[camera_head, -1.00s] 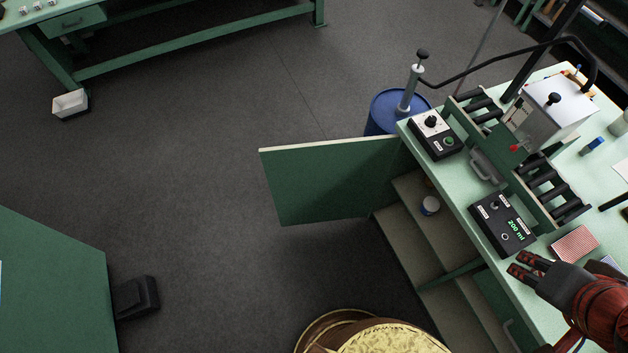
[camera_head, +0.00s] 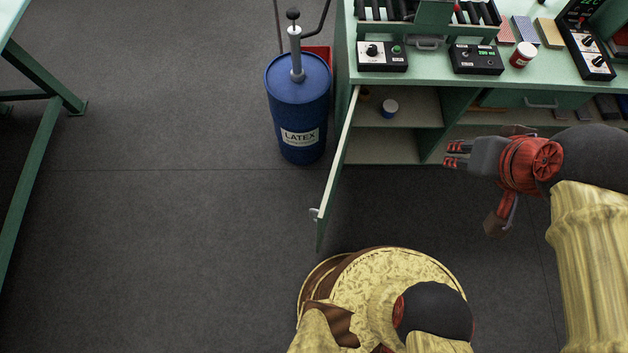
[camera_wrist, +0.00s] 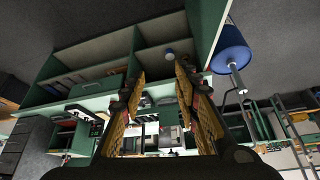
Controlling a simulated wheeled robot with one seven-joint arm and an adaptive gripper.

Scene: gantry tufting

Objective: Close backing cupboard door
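The green backing cupboard door (camera_head: 336,165) stands wide open in the head view, swung out from the cupboard front and seen nearly edge-on. Its small handle (camera_head: 315,213) is on the left face near the free edge. My gripper (camera_head: 455,154) is to the right of the door, in front of the cupboard, pointing left, and does not touch the door. In the wrist view my gripper's fingers (camera_wrist: 158,85) are apart with nothing between them, and the jar (camera_wrist: 169,53) shows beyond.
A blue latex barrel (camera_head: 299,110) with a pump stands left of the door. The green worktop (camera_head: 425,55) above the cupboard carries control boxes, a red-and-white jar (camera_head: 522,55) and cards. A green table (camera_head: 40,65) is at the left. The floor (camera_head: 190,220) left of the door is clear.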

